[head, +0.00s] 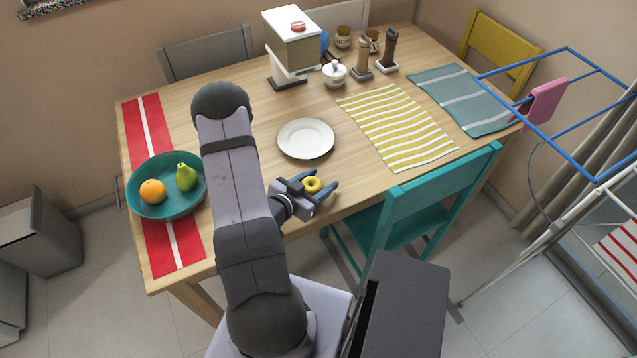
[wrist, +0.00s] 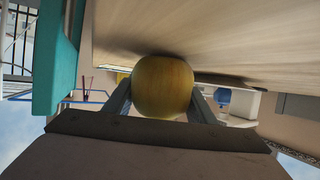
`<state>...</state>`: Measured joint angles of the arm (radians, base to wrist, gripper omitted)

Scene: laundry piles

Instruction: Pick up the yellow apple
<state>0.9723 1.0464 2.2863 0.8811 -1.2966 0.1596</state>
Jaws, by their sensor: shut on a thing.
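The yellow apple (head: 312,184) is between the fingers of my gripper (head: 322,188), near the front edge of the wooden table. In the wrist view the apple (wrist: 162,86) is a round yellow-brown shape with a finger against each side. My gripper (wrist: 160,98) is shut on it. The apple is very close to the table top; I cannot tell whether it touches it. Part of the apple is hidden by the gripper.
A white plate (head: 306,139) lies just behind the gripper. A teal bowl (head: 150,208) with an orange (head: 153,192) and a green pear (head: 186,177) stands at left. A teal chair (head: 425,205) stands close at right. A yellow striped mat (head: 398,127) lies beyond.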

